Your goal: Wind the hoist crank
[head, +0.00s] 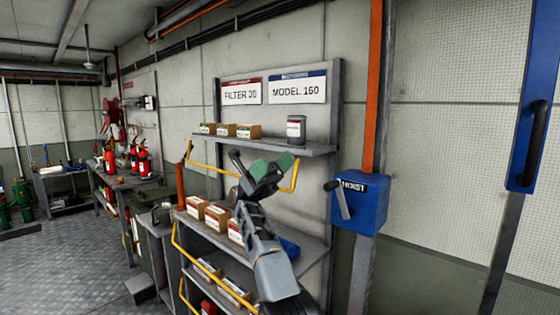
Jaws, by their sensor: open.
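The hoist box (361,204) is blue, labelled HOIST, and fixed to a post right of the shelf rack. Its crank (343,201) is a grey arm on the box's left front, slanting downward, with a dark knob near its top left. My gripper (277,166) is in the middle of the head view, left of the crank and apart from it, in front of the shelf rack. It is open, with nothing seen between its fingers. My arm hides part of the lower shelves.
The shelf rack (265,146) holds small boxes and a grey can (296,129). A yellow rail (205,165) runs along its front. An orange pipe (374,90) rises above the hoist box. A blue panel with a black handle (530,140) is at far right. Open floor (75,240) lies left.

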